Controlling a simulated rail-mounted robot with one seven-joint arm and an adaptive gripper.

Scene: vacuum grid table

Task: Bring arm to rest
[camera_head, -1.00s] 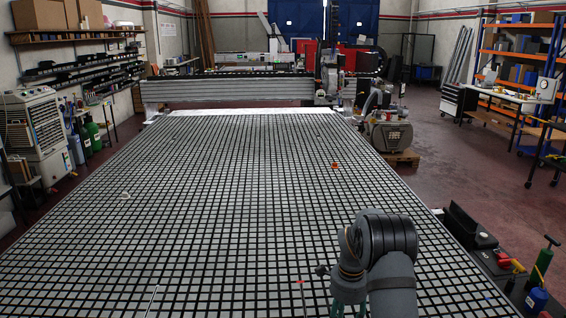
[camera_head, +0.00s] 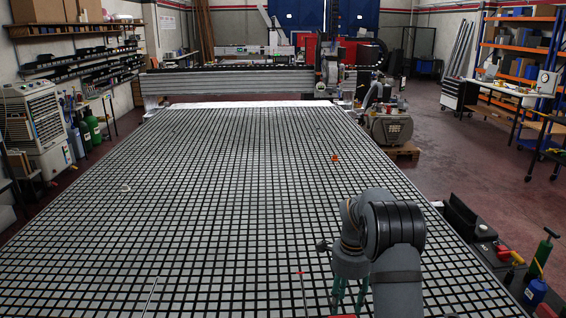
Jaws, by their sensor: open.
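My arm (camera_head: 392,228) rises from the bottom edge, right of the middle, and bends over the near part of the grid table (camera_head: 240,200). My gripper (camera_head: 350,292) hangs below the bend, with two teal fingers pointing down and apart. It is open and I see nothing between the fingers. Its tips are low in the picture, and I cannot tell how high they are above the table.
A small orange piece (camera_head: 335,158) and a white ring (camera_head: 125,188) lie on the table. A thin red-tipped item (camera_head: 299,273) is left of my gripper. A gantry (camera_head: 230,82) spans the far end. Most of the grid is clear.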

